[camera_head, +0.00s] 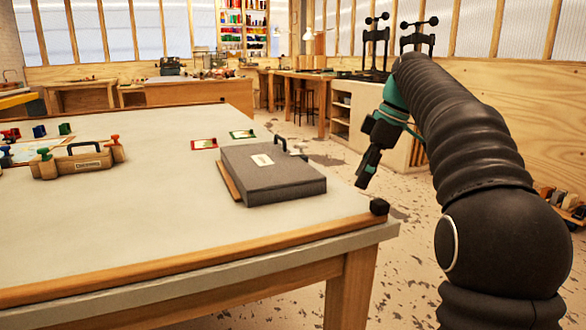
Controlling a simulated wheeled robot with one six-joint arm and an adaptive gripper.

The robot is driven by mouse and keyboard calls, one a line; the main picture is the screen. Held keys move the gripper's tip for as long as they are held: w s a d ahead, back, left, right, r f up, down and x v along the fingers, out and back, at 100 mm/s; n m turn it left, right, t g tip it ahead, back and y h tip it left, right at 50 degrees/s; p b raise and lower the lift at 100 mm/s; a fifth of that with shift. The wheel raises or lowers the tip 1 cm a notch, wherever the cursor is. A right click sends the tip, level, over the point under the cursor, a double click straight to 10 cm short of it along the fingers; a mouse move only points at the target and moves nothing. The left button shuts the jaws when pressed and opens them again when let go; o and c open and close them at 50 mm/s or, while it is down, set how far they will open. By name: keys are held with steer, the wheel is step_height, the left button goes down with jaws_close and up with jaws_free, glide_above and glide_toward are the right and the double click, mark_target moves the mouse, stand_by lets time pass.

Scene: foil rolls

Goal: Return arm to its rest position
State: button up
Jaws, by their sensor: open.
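My gripper (366,170) hangs at the end of my black arm, pointing down beyond the right edge of the table. It is open and I see nothing in it. It is apart from the table (160,225) and from everything on it. My arm fills the right side of the view and bends down towards the gripper. The gripper is seen from the side, so the gap between its fingers is hard to make out.
A flat grey case (270,175) lies near the table's right edge. A red card (204,144) and a green card (243,134) lie behind it. A wooden block with a handle (78,162) is at the left. A black corner piece (379,206) sits at the near-right corner.

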steer(key=s+f+m+t+h, duration=0.2)
steer(key=s+f+m, duration=0.5)
steer(key=s, duration=0.8)
steer(key=s+f+m+t+h, duration=0.2)
steer(key=s+f+m, duration=0.6)
steer(key=s+f, duration=0.4)
steer(key=s+t, duration=0.1)
steer(key=s, duration=0.2)
steer(key=shift+s+d+f, duration=0.2)
steer(key=shift+s+d, duration=0.05)
steer(key=shift+s, duration=0.15)
